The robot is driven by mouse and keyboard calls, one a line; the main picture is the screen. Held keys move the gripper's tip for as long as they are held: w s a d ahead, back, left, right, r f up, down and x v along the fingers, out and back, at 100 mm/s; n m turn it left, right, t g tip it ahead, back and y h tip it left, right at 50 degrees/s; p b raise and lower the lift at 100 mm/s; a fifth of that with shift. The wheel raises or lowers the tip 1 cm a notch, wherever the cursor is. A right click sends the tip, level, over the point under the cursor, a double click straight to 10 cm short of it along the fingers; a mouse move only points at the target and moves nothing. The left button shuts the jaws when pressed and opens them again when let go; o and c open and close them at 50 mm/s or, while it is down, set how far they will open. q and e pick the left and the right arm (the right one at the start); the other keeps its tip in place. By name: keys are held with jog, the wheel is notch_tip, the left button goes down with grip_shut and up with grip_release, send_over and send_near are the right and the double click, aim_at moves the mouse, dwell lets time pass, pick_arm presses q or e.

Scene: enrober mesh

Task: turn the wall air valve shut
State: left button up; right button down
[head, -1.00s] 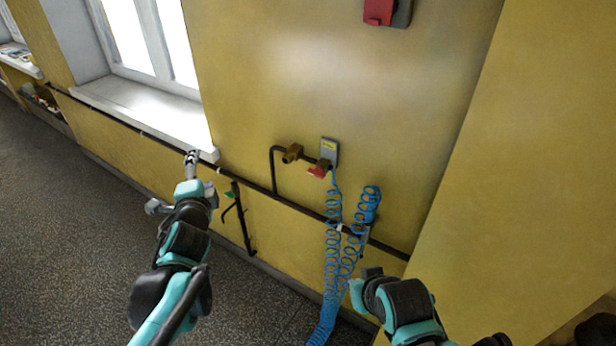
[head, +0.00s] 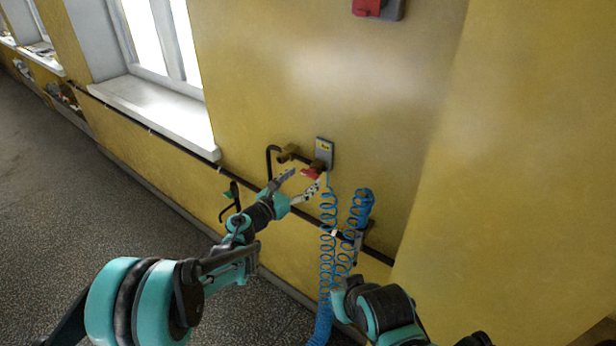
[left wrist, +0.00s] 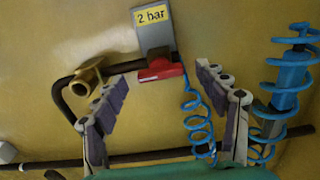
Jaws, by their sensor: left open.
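The wall air valve has a red handle (head: 311,174), set below a grey plate (head: 324,152) on the yellow wall. In the left wrist view the red handle (left wrist: 160,71) lies roughly level, under the plate labelled "2 bar" (left wrist: 155,35). My left gripper (head: 300,181) is open just in front of the handle. In the left wrist view its two fingers (left wrist: 160,84) stand apart, one on each side of the handle, with no clear contact. My right arm shows at the lower right of the head view, but its fingers cannot be made out.
A brass fitting (head: 287,153) sits on the dark pipe left of the valve. A coiled blue hose (head: 327,235) hangs below the valve, with more coils (head: 362,208) at its right. A dark pipe (head: 170,139) runs along the wall under the window sill (head: 150,110).

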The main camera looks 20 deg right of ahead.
aim_at(306, 176)
pick_arm(q)
jog(key=shift+b+x, duration=0.3)
jog(key=shift+x, duration=1.45)
jog(key=c, duration=1.2)
jog(key=shift+o, duration=0.2)
jog(key=shift+n, duration=0.3)
jog(key=n, duration=0.4)
jog(key=shift+w+a, duration=0.1)
jog(key=n, duration=0.9)
jog(key=shift+w, duration=0.1)
jog(key=shift+f+n+p, duration=0.15)
jog(key=shift+n+p, duration=0.15)
jog(key=shift+n, duration=1.8)
